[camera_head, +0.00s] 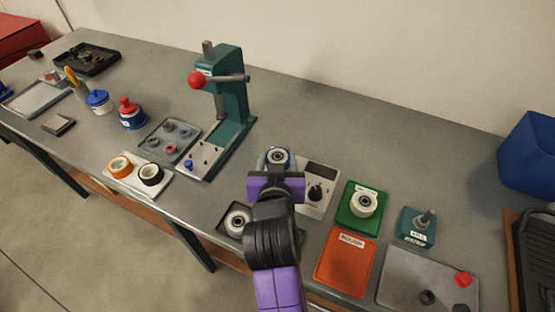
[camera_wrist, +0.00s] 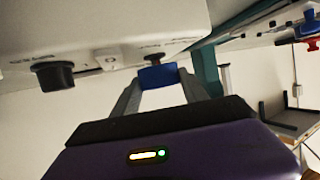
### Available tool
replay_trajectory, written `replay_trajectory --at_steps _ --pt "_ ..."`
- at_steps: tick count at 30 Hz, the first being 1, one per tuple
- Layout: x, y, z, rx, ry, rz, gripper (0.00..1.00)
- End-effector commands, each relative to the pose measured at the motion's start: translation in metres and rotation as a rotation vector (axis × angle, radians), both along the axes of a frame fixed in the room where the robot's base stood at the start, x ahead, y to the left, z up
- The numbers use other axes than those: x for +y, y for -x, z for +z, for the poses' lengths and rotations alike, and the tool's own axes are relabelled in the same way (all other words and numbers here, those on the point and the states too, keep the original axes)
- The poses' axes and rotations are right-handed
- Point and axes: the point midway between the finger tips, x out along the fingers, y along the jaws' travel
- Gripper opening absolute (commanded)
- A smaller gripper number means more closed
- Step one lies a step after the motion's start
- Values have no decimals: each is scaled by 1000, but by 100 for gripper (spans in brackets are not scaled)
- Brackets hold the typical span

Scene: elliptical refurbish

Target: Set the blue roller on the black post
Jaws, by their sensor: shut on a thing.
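The blue roller (camera_head: 287,153) is in my gripper (camera_head: 276,168), at the far left end of a white control box (camera_head: 322,174). In the wrist view the blue roller (camera_wrist: 158,76) sits between the two fingertips, close to the box face. My gripper (camera_wrist: 160,82) is shut on it. A small dark part shows between roller and box; I cannot tell whether it is the black post or whether the roller touches it. The control box has a black knob (camera_head: 315,192), also in the wrist view (camera_wrist: 54,76). My gripper and arm hide part of the box.
A teal press (camera_head: 232,95) with a red ball handle stands to the left. A dark tray with a pale roller (camera_head: 237,219) lies below left. Green (camera_head: 350,211) and orange (camera_head: 345,265) mats and a teal block with a grey post (camera_head: 421,232) lie to the right.

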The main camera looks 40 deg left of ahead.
Motion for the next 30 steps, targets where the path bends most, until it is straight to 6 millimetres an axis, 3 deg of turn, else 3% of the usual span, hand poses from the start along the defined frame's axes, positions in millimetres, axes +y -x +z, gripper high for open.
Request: replay_trajectory --at_steps 30 --pt "0 0 -4 -1 -1 0 7"
